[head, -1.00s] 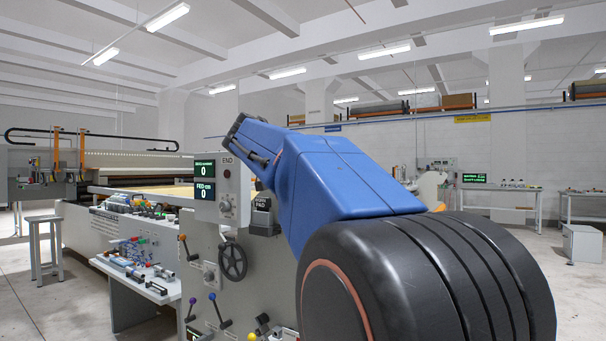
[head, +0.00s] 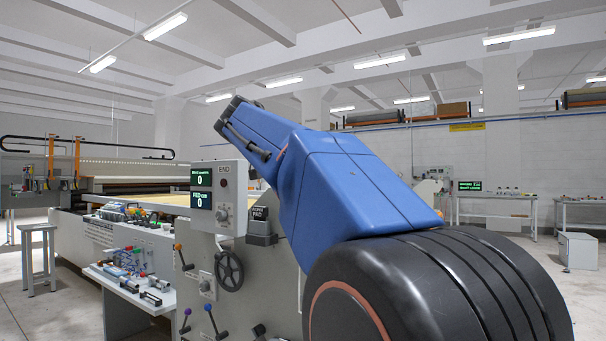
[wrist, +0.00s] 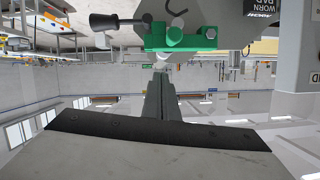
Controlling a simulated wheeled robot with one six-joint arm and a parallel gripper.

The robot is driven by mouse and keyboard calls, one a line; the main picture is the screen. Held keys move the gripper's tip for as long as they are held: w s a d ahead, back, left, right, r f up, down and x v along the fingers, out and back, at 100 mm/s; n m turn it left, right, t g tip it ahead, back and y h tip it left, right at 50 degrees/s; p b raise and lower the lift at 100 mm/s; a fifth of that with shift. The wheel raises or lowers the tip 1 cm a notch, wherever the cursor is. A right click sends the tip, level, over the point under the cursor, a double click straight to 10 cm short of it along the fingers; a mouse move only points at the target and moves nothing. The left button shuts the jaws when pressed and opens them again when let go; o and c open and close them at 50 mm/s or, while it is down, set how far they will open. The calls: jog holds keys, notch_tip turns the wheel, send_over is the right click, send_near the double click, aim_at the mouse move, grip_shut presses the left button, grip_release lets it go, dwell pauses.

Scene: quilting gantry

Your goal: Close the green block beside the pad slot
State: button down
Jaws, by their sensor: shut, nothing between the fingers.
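The green block (wrist: 180,40) shows at the top of the wrist view, which looks upside down. It is a bracket-like green body on a grey panel. A lever with a black knob (wrist: 103,22) sticks out to its left. The "WORN PAD" sign (wrist: 257,10) is to its right. My gripper (wrist: 161,74) is shut and empty, with its fingertips just below the block in the picture; I cannot tell if they touch it. In the head view the sign (head: 260,212) shows beside my blue arm, but the green block and my gripper do not show.
In the head view a control box (head: 218,198) with two displays stands left of my arm, with a handwheel (head: 229,270) below it. Levers with coloured knobs (head: 210,308) stick out lower down. A side table (head: 130,285) with tools stands left. Open floor (head: 530,300) lies right.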

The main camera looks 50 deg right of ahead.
jog(key=v, duration=0.7)
jog(key=shift+s+f, duration=0.1)
jog(key=shift+f, duration=0.05)
jog(key=a+f+n+t+y, duration=0.1)
jog(key=a+f+n+y, duration=0.3)
jog(key=f, duration=0.6)
jog(key=a+f+n+t+y, duration=0.1)
jog(key=a+f+n, duration=0.2)
jog(key=a+f, duration=0.45)
jog(key=a+f+n+t+y, duration=0.1)
jog(key=a+f+n+y, duration=0.25)
jog(key=f, duration=0.85)
jog(key=s+a+f+n+y, duration=0.2)
jog(key=s+a+f+n, duration=0.2)
jog(key=a+f, duration=0.4)
jog(key=s+a+f+n+y, duration=0.3)
jog(key=s+a+f, duration=0.3)
jog(key=f, duration=1.1)
jog(key=a+n, duration=0.1)
jog(key=a, duration=0.2)
jog(key=shift+s+y, duration=0.2)
jog(key=shift+y, duration=0.15)
jog(key=shift+d+f, duration=0.1)
